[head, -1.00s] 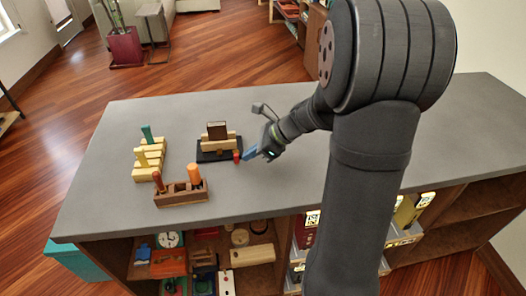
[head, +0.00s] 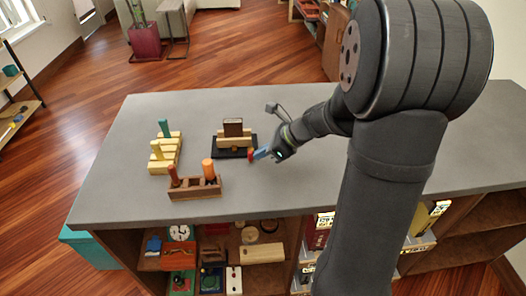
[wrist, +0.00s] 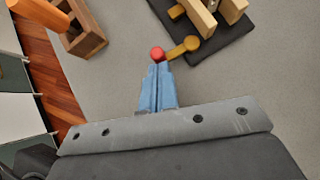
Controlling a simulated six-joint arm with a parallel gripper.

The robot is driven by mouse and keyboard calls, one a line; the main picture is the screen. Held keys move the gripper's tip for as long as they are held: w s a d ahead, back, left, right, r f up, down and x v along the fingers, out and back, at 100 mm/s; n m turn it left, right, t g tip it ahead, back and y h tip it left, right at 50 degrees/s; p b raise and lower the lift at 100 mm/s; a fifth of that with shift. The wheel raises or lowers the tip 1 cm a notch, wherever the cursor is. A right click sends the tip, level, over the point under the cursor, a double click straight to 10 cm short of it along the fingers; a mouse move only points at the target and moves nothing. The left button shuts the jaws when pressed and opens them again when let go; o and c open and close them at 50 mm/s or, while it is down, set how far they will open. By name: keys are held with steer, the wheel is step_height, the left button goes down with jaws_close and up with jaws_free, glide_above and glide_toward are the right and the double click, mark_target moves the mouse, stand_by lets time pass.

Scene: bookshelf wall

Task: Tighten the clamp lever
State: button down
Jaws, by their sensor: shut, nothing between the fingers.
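The clamp stands on a black base (head: 226,154) on the grey counter, with pale wooden jaws (head: 234,142) around a dark brown block (head: 233,127). Its lever has a red knob (head: 250,156) at the right of the base. In the wrist view the brass-coloured lever (wrist: 183,48) reaches from the clamp to the red knob (wrist: 157,54). My gripper (head: 258,154) is shut and empty, coming from the right. In the wrist view its blue fingertips (wrist: 158,65) are right at the knob; I cannot tell whether they touch it.
A brown wooden box (head: 196,188) with orange and red-brown handles stands to the front left. A yellow stepped rack (head: 164,160) with a green peg is behind it. The counter (head: 140,115) is clear elsewhere. Shelves below hold various things.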

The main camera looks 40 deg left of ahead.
steer(key=shift+s, duration=0.1)
steer(key=s+m+t, duration=0.1)
steer(key=a+m+t, duration=0.1)
steer(key=m, duration=0.1)
steer(key=shift+s+t+y, duration=0.3)
steer(key=shift+s+y, duration=0.1)
steer(key=m+t, duration=0.1)
steer(key=s+a+m+t, duration=0.1)
steer(key=m, duration=0.1)
steer(key=s+a+m+t, duration=0.1)
steer(key=shift+m, duration=0.4)
steer(key=shift+s+a+t, duration=0.15)
steer(key=shift+a, duration=0.5)
steer(key=shift+s+a+t, duration=0.15)
steer(key=shift+a, duration=1.25)
steer(key=s+d, duration=0.3)
steer(key=shift+d+r, duration=0.1)
steer(key=shift+r, duration=0.05)
steer(key=s+d+r, duration=0.4)
steer(key=d+r, duration=0.1)
steer(key=r, duration=0.1)
steer(key=shift+s+r, duration=0.2)
steer(key=shift+r, duration=0.2)
